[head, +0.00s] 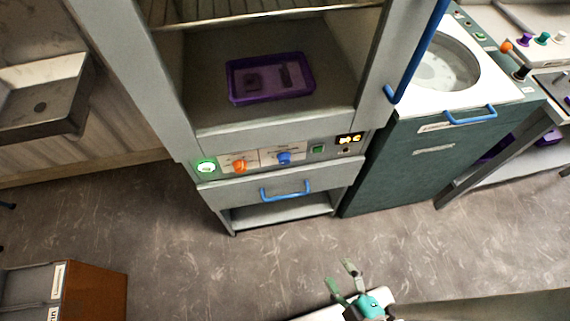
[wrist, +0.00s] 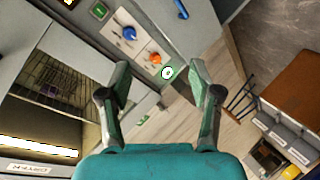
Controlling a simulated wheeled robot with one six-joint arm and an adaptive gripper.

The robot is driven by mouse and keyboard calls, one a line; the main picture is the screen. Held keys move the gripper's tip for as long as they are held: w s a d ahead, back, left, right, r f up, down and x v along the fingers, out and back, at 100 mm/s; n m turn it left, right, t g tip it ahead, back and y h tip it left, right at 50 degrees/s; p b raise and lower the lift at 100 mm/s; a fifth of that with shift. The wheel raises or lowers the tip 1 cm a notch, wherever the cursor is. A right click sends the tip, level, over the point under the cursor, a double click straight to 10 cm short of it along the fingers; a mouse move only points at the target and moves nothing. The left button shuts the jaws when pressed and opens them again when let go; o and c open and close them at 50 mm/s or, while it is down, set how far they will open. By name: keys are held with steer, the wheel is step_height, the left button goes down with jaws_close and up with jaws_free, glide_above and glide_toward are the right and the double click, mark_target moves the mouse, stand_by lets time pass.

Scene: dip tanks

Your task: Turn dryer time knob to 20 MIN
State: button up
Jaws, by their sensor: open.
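The dryer's control panel (head: 262,159) holds an orange knob (head: 240,166) on the left and a blue knob (head: 284,158) on the right, each on a white label plate. The print is too small to read, so I cannot tell which is the time knob. In the wrist view the orange knob (wrist: 155,58) and blue knob (wrist: 129,33) also show, beyond the fingers. My gripper (head: 340,276) is open and empty, out in front of the dryer and apart from the panel. In the wrist view my gripper (wrist: 161,72) has its fingers spread wide.
A lit green round button (head: 205,167), a green switch (head: 318,149) and a small lit display (head: 349,139) share the panel. A blue drawer handle (head: 285,191) sits below. A purple tray (head: 270,79) lies inside the open dryer. The floor in front is clear; an orange-brown cabinet (head: 95,292) stands lower left.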

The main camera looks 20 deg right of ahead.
steer(key=w+f+n, duration=0.4)
steer(key=w+n, duration=0.1)
steer(key=n, duration=0.1)
steer(key=n+t+h, duration=0.4)
steer(key=n, duration=1)
glide_toward(285, 163)
steer(key=w, duration=0.3)
steer(key=w+d, duration=0.1)
steer(key=w, duration=0.5)
steer(key=shift+w+d+f, duration=0.1)
steer(key=shift+d+f, duration=0.1)
steer(key=c, duration=1.2)
